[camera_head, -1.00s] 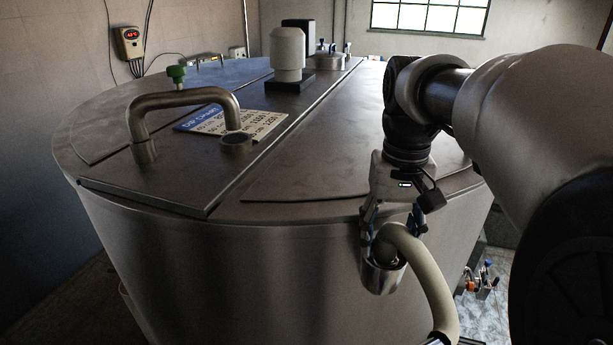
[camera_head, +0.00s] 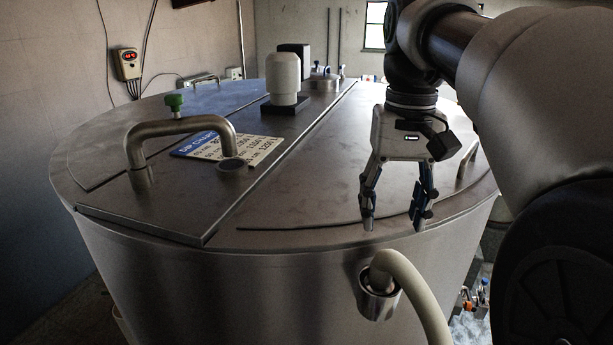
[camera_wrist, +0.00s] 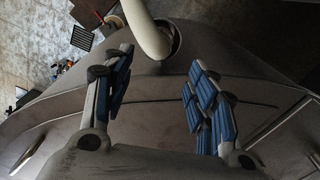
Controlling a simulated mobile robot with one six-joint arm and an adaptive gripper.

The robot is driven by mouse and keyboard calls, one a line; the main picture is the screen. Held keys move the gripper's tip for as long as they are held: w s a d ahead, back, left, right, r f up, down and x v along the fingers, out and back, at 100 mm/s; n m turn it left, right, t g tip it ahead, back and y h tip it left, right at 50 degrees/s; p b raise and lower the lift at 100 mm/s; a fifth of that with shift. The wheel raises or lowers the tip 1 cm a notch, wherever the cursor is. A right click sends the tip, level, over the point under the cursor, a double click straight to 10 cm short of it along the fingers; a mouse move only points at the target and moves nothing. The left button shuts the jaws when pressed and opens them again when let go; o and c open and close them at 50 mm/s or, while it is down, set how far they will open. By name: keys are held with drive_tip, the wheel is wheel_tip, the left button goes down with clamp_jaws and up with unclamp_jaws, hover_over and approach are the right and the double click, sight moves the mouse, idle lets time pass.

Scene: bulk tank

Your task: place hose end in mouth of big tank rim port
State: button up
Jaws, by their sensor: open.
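The big steel tank (camera_head: 250,290) fills the middle of the head view. Its rim port (camera_head: 376,305) is a short metal cup on the outer wall just below the rim. The cream hose (camera_head: 425,290) arcs up from below, and its end sits inside the port's mouth; how deep it goes is hidden. In the wrist view the hose (camera_wrist: 146,30) also runs into the port (camera_wrist: 174,40) at the top. My gripper (camera_head: 393,222) is open and empty above the rim, apart from the hose, with its fingers pointing down.
On the tank's lid stand a bent metal pipe handle (camera_head: 180,127), a green knob (camera_head: 174,102), a white cylinder (camera_head: 285,78) and a dip chart plate (camera_head: 215,147). A small handle (camera_head: 467,160) is right of my gripper. The lid's front right is bare.

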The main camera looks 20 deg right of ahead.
drive_tip(key=s+a+f+n+t, duration=0.2)
drive_tip(key=s+a+f, duration=0.3)
drive_tip(key=f, duration=0.3)
drive_tip(key=s+a+f+n+t, duration=0.1)
drive_tip(key=s+a+f+t, duration=0.1)
drive_tip(key=s+a+f, duration=0.3)
drive_tip(key=s+f, duration=0.3)
drive_tip(key=shift+s+a+f+n+t, duration=0.25)
drive_tip(key=shift+a+n+t, duration=0.15)
